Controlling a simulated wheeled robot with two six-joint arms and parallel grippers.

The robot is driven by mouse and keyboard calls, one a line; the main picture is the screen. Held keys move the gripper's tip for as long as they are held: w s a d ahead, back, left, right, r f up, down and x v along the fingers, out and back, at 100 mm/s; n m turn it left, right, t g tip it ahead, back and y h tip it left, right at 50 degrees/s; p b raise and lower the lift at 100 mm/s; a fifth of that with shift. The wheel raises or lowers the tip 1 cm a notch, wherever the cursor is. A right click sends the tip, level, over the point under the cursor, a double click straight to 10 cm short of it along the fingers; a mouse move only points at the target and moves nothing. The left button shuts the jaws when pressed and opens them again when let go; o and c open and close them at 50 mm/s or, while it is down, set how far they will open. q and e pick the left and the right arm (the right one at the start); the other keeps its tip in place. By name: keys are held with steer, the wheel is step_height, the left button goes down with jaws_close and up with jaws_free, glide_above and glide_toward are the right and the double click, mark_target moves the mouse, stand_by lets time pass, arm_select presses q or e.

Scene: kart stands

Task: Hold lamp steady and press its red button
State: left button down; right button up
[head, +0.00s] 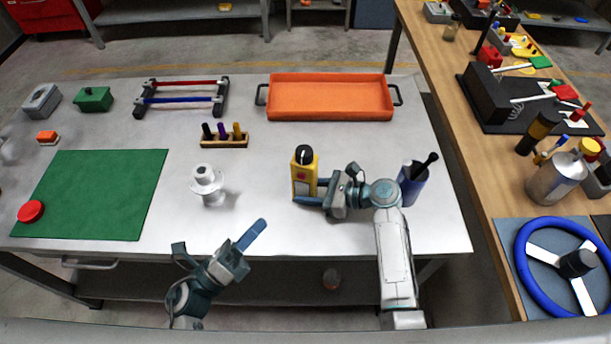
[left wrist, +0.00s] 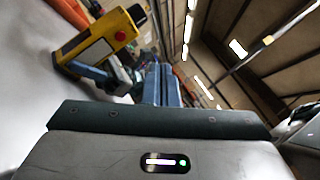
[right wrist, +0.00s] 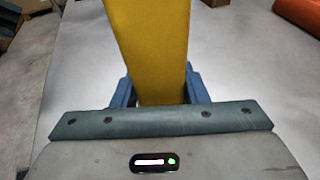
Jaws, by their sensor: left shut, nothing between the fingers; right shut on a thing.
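The yellow lamp (head: 304,182) with a dark top stands upright on the grey table, right of the middle. It also shows in the left wrist view (left wrist: 95,45), where its red button (left wrist: 120,36) faces my left gripper. My right gripper (head: 310,200) is shut on the lamp's lower body; the right wrist view shows the yellow body (right wrist: 150,45) between its blue fingers. My left gripper (head: 256,231) is shut and empty, near the table's front edge, lower left of the lamp and apart from it. Its fingers (left wrist: 162,80) are pressed together.
A white flanged part (head: 207,186) stands left of the lamp. A small pen rack (head: 224,141) and an orange tray (head: 330,97) lie behind. A blue cup (head: 412,187) stands right of my right gripper. A green mat (head: 105,195) lies at left.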

arm_select(q)
steer(key=w+d+m+g+h, duration=0.1)
steer(key=d+m+g, duration=0.2)
steer(key=m+g, duration=0.15)
steer(key=g, duration=0.2)
glide_toward(311, 177)
steer(key=shift+s+x, duration=0.2)
steer(key=shift+x, duration=0.9)
steer(key=shift+s+x, duration=0.2)
steer(key=shift+x, duration=0.9)
steer(key=shift+d+r, duration=0.1)
steer(key=shift+d, duration=0.15)
steer(key=shift+w+d, duration=0.1)
steer(key=shift+w, duration=0.3)
steer(key=shift+w, duration=0.15)
stand_by(0.3)
steer(key=shift+s, duration=0.6)
